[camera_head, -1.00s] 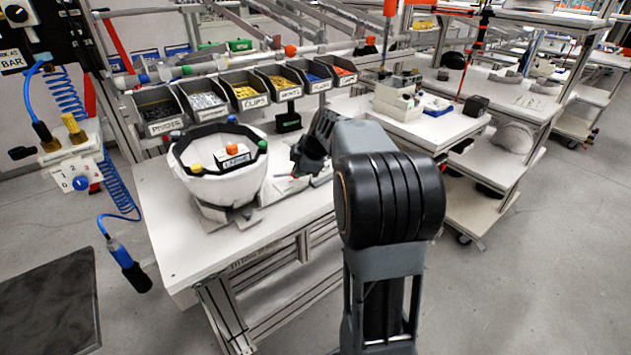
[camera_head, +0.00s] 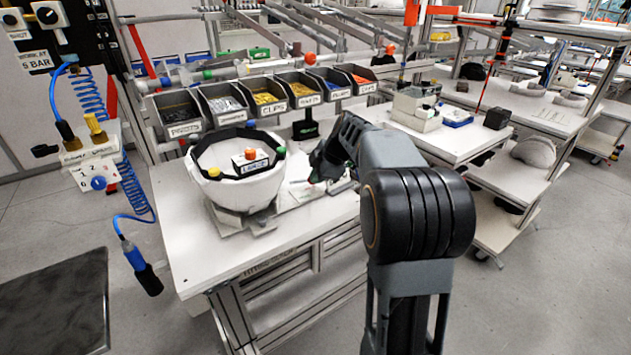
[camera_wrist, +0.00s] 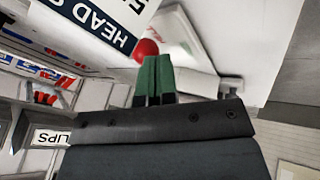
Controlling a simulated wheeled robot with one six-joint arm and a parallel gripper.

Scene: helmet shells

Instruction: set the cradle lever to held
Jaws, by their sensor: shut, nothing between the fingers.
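The white helmet shell (camera_head: 245,185) sits open side up in its cradle (camera_head: 243,219) on the bench. My gripper (camera_head: 314,180) is just right of the shell, over the bench top. In the wrist view its green fingers (camera_wrist: 153,62) are together and empty. A red ball knob (camera_wrist: 146,48) shows just left of and beyond the fingertips; it may be the cradle lever's knob. Whether the fingers touch it I cannot tell. A pale plate (camera_wrist: 190,65) lies behind it. The lever's arm and its setting cannot be made out in either view.
A sign reading HEAD (camera_wrist: 95,25) is close to the fingers in the wrist view. Labelled part bins (camera_head: 268,97) line the bench's back. A block with an orange button (camera_head: 250,160) shows within the shell's rim. The bench's front left (camera_head: 190,245) is clear.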

